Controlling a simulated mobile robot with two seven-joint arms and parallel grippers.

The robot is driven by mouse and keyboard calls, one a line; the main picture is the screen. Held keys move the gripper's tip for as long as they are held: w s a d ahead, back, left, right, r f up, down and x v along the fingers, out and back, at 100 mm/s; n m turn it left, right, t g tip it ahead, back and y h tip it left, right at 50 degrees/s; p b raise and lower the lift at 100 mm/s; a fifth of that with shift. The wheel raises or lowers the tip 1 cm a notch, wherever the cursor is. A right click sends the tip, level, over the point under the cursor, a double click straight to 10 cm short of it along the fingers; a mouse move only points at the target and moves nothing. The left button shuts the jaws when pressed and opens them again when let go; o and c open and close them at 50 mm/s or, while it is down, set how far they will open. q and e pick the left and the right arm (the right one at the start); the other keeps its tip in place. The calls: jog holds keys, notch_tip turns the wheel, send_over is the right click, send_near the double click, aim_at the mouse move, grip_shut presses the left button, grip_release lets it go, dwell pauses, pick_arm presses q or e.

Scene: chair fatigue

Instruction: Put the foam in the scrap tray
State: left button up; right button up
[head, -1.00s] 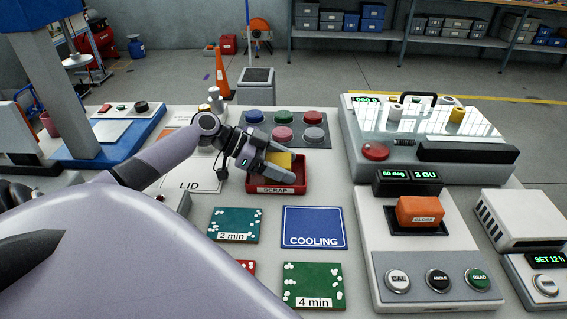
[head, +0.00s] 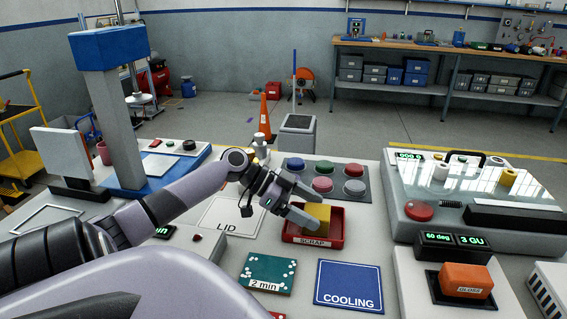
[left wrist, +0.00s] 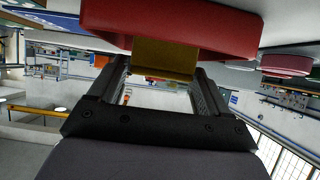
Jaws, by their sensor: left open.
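The foam is a yellow block (head: 319,213) in the red scrap tray (head: 338,228), which has a SCRAP label on its front. My left gripper (head: 310,208) reaches in from the left at the foam, with its fingers spread apart. In the left wrist view the foam (left wrist: 165,56) shows between the open fingertips (left wrist: 160,77), with gaps on both sides. The red tray (left wrist: 180,20) is beyond it there. The foam's underside is hidden in the head view. My right gripper is not in view.
A LID panel (head: 232,217) lies left of the tray, and coloured buttons (head: 323,184) stand behind it. The COOLING mat (head: 349,283) and a green 2 min mat (head: 267,272) lie in front. A machine with a red knob (head: 419,210) stands to the right.

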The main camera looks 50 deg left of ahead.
pick_arm(q)
jog(key=v, duration=0.8)
jog(key=shift+s+a, duration=0.1)
jog(key=shift+s, duration=0.05)
dwell(0.5)
